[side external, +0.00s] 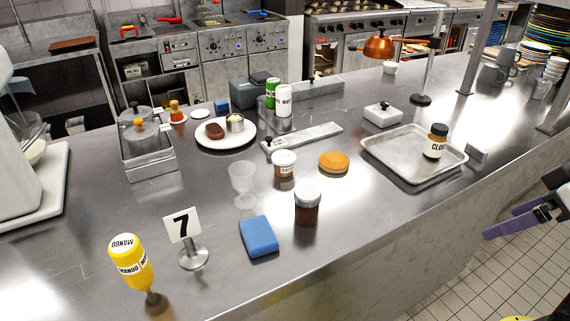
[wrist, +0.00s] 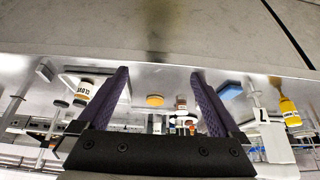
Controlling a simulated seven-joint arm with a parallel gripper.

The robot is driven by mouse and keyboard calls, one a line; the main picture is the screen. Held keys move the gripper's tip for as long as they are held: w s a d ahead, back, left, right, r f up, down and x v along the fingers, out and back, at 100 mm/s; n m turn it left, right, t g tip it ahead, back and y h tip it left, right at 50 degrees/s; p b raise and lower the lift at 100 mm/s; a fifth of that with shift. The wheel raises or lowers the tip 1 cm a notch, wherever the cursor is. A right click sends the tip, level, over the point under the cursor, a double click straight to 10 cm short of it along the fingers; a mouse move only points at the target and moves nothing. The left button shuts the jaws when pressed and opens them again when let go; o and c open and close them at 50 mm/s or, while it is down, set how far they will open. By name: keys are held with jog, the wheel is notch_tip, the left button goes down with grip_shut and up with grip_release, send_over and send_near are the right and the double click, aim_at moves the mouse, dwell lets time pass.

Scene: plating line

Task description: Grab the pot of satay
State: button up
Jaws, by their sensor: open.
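A small pot with a white lid and a brown-red body (side external: 284,165) stands upright near the middle of the counter; its label is small but seems to read SATAY. A taller dark red-brown jar with a pale lid (side external: 307,206) stands in front of it. My gripper (side external: 515,220) is at the right edge of the side view, off the counter's front side, far from the pot. In the wrist view my gripper (wrist: 160,74) shows two purple fingers spread apart with nothing between them. Small jars (wrist: 181,103) appear far off there; I cannot tell which is the satay.
An orange-topped disc (side external: 334,162), a clear goblet (side external: 243,185) and a blue sponge (side external: 259,237) are around the pot. A metal tray (side external: 390,163) with a CLOVE jar (side external: 436,141) is to the right. A number 7 stand (side external: 184,226) and mango bottle (side external: 131,262) are front left.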

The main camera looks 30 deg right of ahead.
dwell(0.3)
jog(key=w+a+r+n+t, duration=0.1)
jog(key=w+a+r+n, duration=0.1)
jog(key=w+r, duration=1.05)
jog(key=n+g+y, duration=0.2)
jog(key=n+g, duration=0.1)
send_over(285, 156)
jog(key=s, duration=0.2)
jog(key=f, duration=2.1)
jog(key=shift+d+f, duration=0.25)
jog(key=shift+d, duration=0.1)
jog(key=shift+x, duration=2.95)
jog(key=shift+w+d, duration=0.1)
